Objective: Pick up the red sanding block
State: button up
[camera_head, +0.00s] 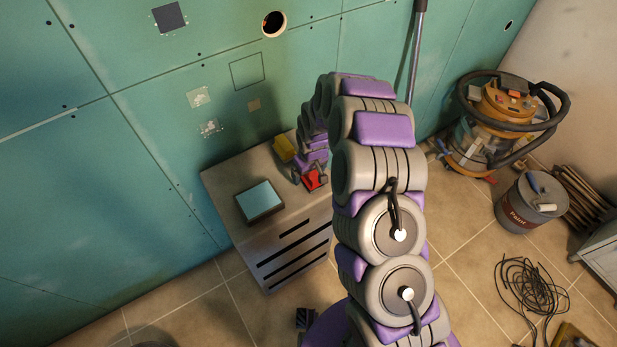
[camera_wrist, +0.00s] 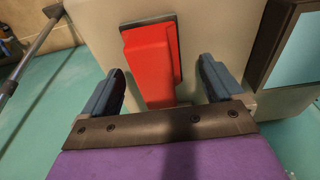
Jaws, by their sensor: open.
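The red sanding block (camera_wrist: 148,62) lies on the top of a pale cabinet (camera_head: 222,180), with a dark base edge showing along its far side in the wrist view. In the head view the block (camera_head: 312,181) is small and partly hidden by my gripper. My gripper (camera_wrist: 164,82) is open, with one dark finger on each side of the block's near end. Gaps show between the block and both fingers, and nothing is held. I cannot tell how far above the cabinet top the fingertips are.
A yellow object (camera_head: 284,148) lies at the cabinet's back edge, against the green wall. A dark-rimmed box with a light blue top (camera_head: 260,201) sits left of the block. A vacuum (camera_head: 497,120), paint bucket (camera_head: 530,206) and black cable (camera_head: 530,295) stand or lie on the floor at right.

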jog(key=shift+w+d+f, duration=0.1)
jog(key=shift+d+f, duration=0.05)
jog(key=shift+f, duration=0.55)
jog(key=shift+d+f, duration=0.15)
jog(key=shift+d, duration=0.1)
jog(key=shift+a, duration=0.4)
jog(key=c, duration=0.6)
jog(key=shift+d, duration=0.25)
jog(key=c, duration=0.7)
jog(key=shift+a, duration=0.1)
jog(key=shift+r, duration=0.4)
notch_tip(320, 180, up, 3)
jog(key=shift+r+p, duration=0.1)
jog(key=shift+p, duration=0.35)
jog(key=s+a, duration=0.1)
jog(key=s, duration=0.4)
jog(key=s+a+p, duration=0.1)
jog(key=s, duration=0.4)
jog(key=s+a+r, duration=0.1)
jog(key=s, duration=0.4)
jog(key=shift+s+p, duration=0.3)
jog(key=shift+s, duration=0.05)
